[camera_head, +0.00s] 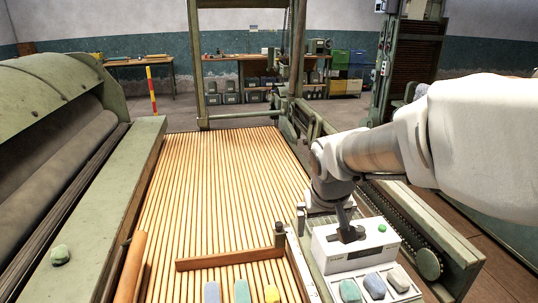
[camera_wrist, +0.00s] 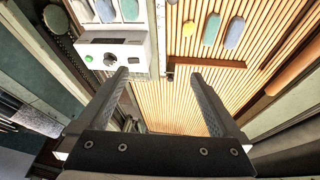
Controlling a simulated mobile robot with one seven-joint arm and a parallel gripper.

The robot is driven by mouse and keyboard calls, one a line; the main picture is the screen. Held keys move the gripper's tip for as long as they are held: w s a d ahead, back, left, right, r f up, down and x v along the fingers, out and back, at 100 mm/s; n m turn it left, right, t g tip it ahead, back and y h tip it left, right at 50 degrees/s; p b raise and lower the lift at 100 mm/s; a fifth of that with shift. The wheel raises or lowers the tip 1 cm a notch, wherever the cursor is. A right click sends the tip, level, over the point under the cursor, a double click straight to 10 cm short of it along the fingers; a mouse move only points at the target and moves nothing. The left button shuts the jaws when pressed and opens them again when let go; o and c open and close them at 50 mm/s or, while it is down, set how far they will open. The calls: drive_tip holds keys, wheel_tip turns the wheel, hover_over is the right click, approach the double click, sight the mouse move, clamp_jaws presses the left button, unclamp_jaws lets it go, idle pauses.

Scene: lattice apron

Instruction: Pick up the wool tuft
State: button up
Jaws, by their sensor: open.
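Several small wool tufts are in view, and I cannot tell which one the task means. On the slatted lattice (camera_head: 215,170) lie a blue tuft (camera_head: 211,292), a green tuft (camera_head: 242,291) and a yellow tuft (camera_head: 271,294). They also show in the wrist view as blue (camera_wrist: 234,32), green (camera_wrist: 211,28) and yellow (camera_wrist: 188,29). Three greenish to grey tufts (camera_head: 374,286) lie on a pale tray at right. My gripper (camera_wrist: 160,75) is open and empty, apart from all tufts, over the lattice's right side near a white box.
The white box (camera_head: 357,246) with a green button stands beside the lattice. A low wooden bar (camera_head: 228,260) crosses the lattice behind the tufts. A green machine with a roller (camera_head: 60,165) stands left. The lattice beyond the bar is clear.

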drive_tip(key=w+a+f+n+g+b, duration=0.1)
drive_tip(key=w+a+f+b, duration=0.3)
drive_tip(key=f, duration=0.6)
drive_tip(key=w+a+f+b, duration=0.1)
drive_tip(key=w+f, duration=0.6)
drive_tip(key=f, duration=0.2)
drive_tip(key=y+b, duration=0.1)
drive_tip(key=b, duration=0.1)
approach(272, 292)
drive_tip(key=shift+g, duration=0.3)
drive_tip(key=b+x, duration=0.3)
drive_tip(key=x, duration=0.1)
drive_tip(key=shift+a+f, duration=0.1)
drive_tip(key=shift+f, duration=0.05)
drive_tip(key=shift+w+b+x, duration=0.15)
drive_tip(key=shift+b+x, duration=0.5)
drive_tip(key=shift+x, duration=0.85)
drive_tip(key=shift+w+b+x, duration=0.1)
drive_tip(key=shift+b+x, duration=0.5)
drive_tip(key=shift+x, duration=0.9)
drive_tip(key=c, duration=1.3)
drive_tip(key=shift+c, duration=0.2)
drive_tip(key=shift+r, duration=0.2)
